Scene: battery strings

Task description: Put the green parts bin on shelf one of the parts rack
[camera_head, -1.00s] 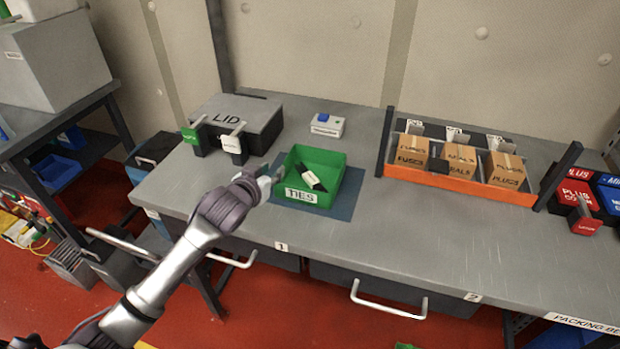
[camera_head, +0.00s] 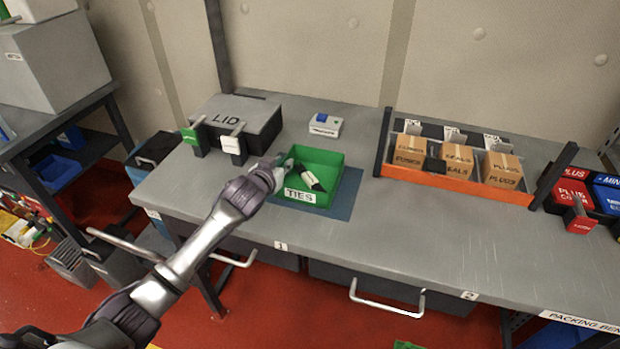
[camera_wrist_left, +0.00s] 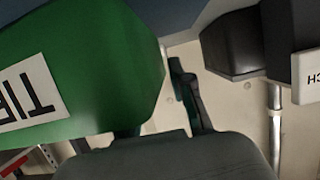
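The green parts bin (camera_head: 322,166) labelled TIES sits upright on a blue mat (camera_head: 350,188) on the bench, with a black-and-white item inside. My left gripper (camera_head: 283,162) is at the bin's left wall, near its top edge. In the left wrist view the bin (camera_wrist_left: 85,60) fills the left side. One dark finger stands just outside the wall with a small gap, and the other is mostly hidden behind the bin. The fingers look apart, not closed on the wall. My right gripper is not in view. I cannot make out a parts rack for certain.
A grey LID box (camera_head: 238,118) with two tagged handles stands left of the bin, close to my gripper. A small white box (camera_head: 325,125) is behind the bin. An orange tray (camera_head: 450,183) of cartons is to the right. The bench front between is clear.

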